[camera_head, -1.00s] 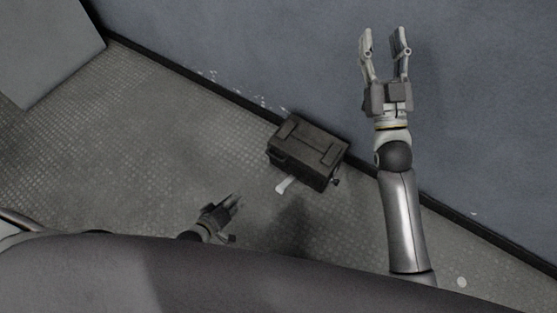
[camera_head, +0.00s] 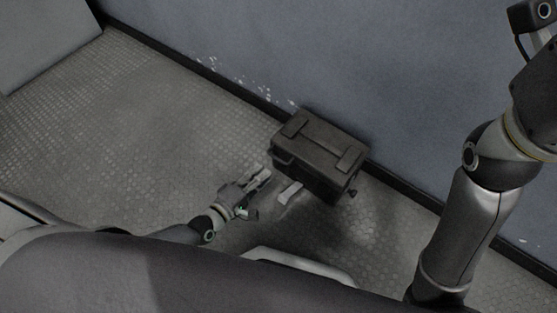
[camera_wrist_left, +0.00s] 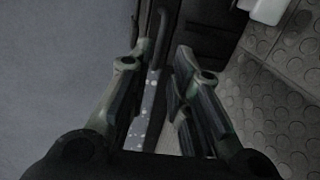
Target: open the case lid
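The dark case (camera_head: 310,170) stands on the floor against the wall, with its lid (camera_head: 322,146) shut. A pale latch tab (camera_head: 290,192) sticks out low at its front; a pale piece (camera_wrist_left: 265,10) shows at the top of the left wrist view. A dark handle (camera_head: 283,158) is on the case's left end. My left gripper (camera_head: 264,178) is just left of the case, low near the floor. In the left wrist view its fingers (camera_wrist_left: 155,75) are apart, with a dark bar-like part of the case ahead between them; contact is unclear. My right gripper is out of view.
The grey wall (camera_head: 220,60) runs behind the case, with a dark skirting strip (camera_head: 400,190) at its foot. A pale panel (camera_head: 45,40) stands at the upper left. The textured floor (camera_head: 120,150) left of the case is clear.

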